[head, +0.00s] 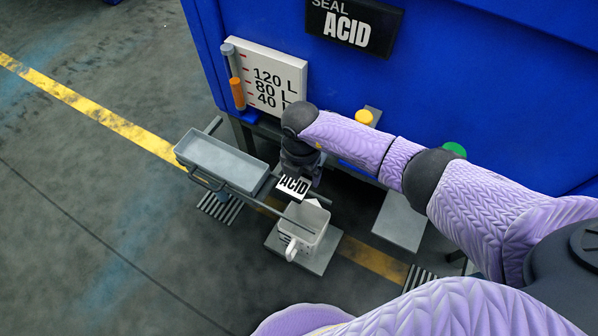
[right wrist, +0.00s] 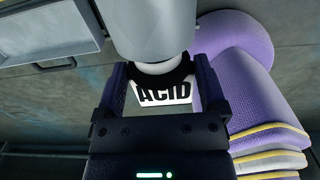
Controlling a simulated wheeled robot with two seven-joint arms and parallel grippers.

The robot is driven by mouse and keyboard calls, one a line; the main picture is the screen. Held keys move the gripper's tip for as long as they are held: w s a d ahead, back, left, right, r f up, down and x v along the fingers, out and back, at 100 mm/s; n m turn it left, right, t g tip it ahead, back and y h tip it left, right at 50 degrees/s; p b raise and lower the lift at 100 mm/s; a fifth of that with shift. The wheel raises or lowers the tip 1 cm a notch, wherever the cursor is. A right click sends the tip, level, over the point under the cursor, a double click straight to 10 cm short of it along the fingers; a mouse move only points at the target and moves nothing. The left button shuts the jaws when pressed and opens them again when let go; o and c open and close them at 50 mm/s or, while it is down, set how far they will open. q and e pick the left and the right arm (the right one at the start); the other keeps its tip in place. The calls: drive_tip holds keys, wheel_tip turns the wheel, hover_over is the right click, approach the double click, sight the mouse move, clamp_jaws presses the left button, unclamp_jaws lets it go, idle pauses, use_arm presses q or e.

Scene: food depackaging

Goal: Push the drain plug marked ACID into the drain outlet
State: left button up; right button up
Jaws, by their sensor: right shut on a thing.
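The drain plug (right wrist: 163,92) has a white label reading ACID, a black collar and a pale rounded end. The label also shows in the head view (head: 293,186). My right gripper (right wrist: 155,78) is shut on the plug, with a finger on each side. A grey cylinder (right wrist: 150,28), which looks like the drain outlet, is directly above the plug in the right wrist view. The pale end meets or sits just at its mouth; how deep it goes I cannot tell. The outlet is hidden by my right arm in the head view. My left gripper is not in view.
A blue tank (head: 420,80) carries a SEAL ACID sign (head: 362,28) and a litre gauge (head: 270,78). A grey tray (head: 222,160) is left of my right gripper. A white jug (head: 302,230) stands below. Yellow (head: 364,117) and green (head: 455,149) caps are to the right.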

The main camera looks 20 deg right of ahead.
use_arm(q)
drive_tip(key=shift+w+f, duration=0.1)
use_arm(e)
drive_tip(key=shift+w+d, duration=0.1)
drive_tip(key=shift+w+d, duration=0.2)
drive_tip(key=shift+d, duration=0.1)
use_arm(q)
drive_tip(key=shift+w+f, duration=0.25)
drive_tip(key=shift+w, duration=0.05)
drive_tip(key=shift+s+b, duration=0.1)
drive_tip(key=shift+b, duration=0.2)
use_arm(e)
drive_tip(key=shift+w+d, duration=0.15)
drive_tip(key=shift+d, duration=0.1)
drive_tip(key=o, duration=1)
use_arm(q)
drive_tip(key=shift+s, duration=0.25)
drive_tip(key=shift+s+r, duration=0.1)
